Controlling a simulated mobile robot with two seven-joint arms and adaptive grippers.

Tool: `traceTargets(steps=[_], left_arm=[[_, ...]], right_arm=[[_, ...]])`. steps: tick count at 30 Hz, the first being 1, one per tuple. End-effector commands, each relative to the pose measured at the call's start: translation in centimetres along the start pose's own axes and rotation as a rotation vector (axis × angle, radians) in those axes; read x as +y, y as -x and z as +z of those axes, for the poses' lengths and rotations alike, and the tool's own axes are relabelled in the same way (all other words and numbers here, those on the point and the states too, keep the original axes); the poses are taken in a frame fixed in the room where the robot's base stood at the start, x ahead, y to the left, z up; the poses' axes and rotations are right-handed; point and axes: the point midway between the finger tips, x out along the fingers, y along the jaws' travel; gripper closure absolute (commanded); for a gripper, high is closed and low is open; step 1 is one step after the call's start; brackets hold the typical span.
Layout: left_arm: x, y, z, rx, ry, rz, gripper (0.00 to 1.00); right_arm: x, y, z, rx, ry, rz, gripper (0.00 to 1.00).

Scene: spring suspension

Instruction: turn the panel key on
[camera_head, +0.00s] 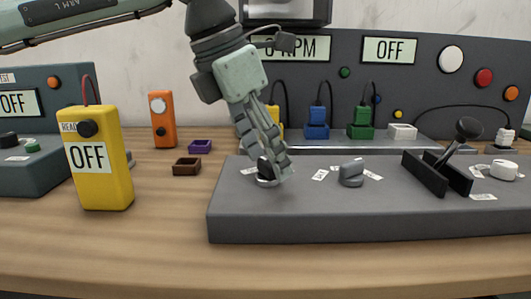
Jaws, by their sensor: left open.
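A small round switch with a dark upright piece (264,170), which looks like the panel key, sits at the left of the grey control panel (330,226). My left gripper (278,172) points down at it from above, its fingers partly hiding it. The gripper is open, and its fingertips are close beside or around the dark piece; I cannot tell whether they touch. A grey knob (351,173) stands to the right on the panel. The back panel display (389,50) reads OFF. My right gripper is not in view.
A black lever (465,132) between two dark rails and a white knob (503,170) are on the panel's right. A yellow meter (98,160) reading OFF, an orange device (162,120) and small trays (187,167) stand left. Blue and green plugs with cables are behind. The front table strip is clear.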

Motion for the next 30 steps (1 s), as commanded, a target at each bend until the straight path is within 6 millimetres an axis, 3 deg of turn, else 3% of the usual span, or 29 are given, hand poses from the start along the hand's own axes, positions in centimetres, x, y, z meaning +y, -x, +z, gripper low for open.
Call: traceTargets(steps=[8,20,30], left_arm=[[-0.04,-0.24,0.04,-0.001,-0.001,-0.001,0.4],[-0.06,-0.22,0.05,-0.001,-0.001,-0.001,0.88],[-0.05,-0.16,0.08,-0.002,-0.044,-0.02,0.9]], right_arm=[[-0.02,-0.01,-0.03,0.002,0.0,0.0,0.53],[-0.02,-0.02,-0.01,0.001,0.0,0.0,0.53],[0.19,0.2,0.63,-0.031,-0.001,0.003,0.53]])
